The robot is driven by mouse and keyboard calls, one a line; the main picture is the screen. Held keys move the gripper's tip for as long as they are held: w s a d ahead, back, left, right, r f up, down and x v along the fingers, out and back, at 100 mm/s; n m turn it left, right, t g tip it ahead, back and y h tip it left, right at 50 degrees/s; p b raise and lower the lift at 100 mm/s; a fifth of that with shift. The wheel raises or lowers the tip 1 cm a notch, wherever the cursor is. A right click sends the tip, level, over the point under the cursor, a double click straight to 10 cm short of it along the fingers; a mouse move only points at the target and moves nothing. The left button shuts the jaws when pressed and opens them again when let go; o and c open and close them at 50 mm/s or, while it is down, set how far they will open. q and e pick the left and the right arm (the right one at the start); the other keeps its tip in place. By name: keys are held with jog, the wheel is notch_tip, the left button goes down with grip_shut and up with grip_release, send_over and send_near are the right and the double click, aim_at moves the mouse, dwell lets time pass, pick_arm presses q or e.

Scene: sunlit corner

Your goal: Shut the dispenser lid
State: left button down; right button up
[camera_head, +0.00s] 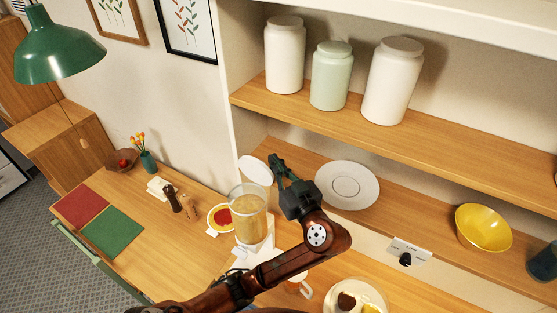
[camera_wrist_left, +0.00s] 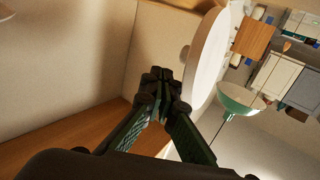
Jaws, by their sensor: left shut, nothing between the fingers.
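The dispenser (camera_head: 248,218) is a clear jar of yellow-orange liquid on a white base, in the middle of the head view. Its round white lid (camera_head: 254,170) stands raised at the back of the rim, open. My left gripper (camera_head: 276,167) is shut and empty, just right of the lid. In the left wrist view the lid (camera_wrist_left: 211,55) shows nearly edge-on, right of the shut fingertips (camera_wrist_left: 160,82). I cannot tell whether they touch. My left forearm passes in front, at the right of the dispenser. My right gripper is out of view.
A wooden shelf (camera_head: 420,215) behind the gripper holds a white plate (camera_head: 347,184) and a yellow bowl (camera_head: 484,226). Several canisters stand on the shelf above. A red-centred plate (camera_head: 219,218) and grinders stand left of the dispenser.

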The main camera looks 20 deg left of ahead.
aim_at(269, 172)
pick_arm(q)
jog(key=shift+s+a, duration=0.15)
jog(key=shift+s, duration=1.1)
jog(key=shift+s+r+p, duration=0.3)
jog(key=shift+s+r, duration=0.2)
jog(key=shift+r, duration=0.1)
jog(key=s+r, duration=0.1)
jog(key=s+r+p, duration=0.2)
jog(key=s+r, duration=0.1)
jog(key=shift+a, duration=0.35)
jog(key=shift+f, duration=0.1)
